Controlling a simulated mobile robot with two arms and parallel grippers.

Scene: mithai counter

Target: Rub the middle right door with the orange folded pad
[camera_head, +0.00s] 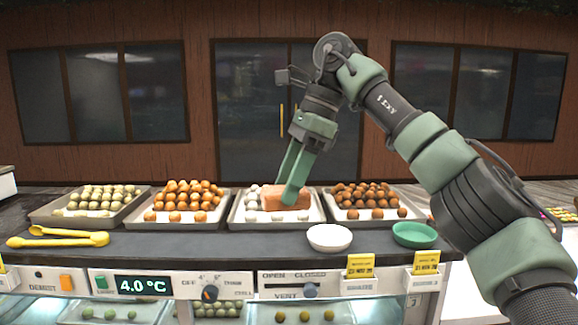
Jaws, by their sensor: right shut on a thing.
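The orange folded pad (272,199) is held in my right gripper (291,195), whose green fingers point down over it. The pad appears in front of the third sweets tray, overlapping the white balls there; I cannot tell whether it touches them. Glass fronts of the counter (300,313) show only as a strip along the bottom edge, below the control panel. The middle right door is not clearly made out, as most of the lower front is cut off. My left gripper is not in view.
Metal trays of round sweets (60,217) line the counter top. Yellow tongs (60,238), a white bowl (329,238) and a green bowl (414,235) stand in front of them. The panel below has a slider (290,286), knobs and yellow tags (360,267).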

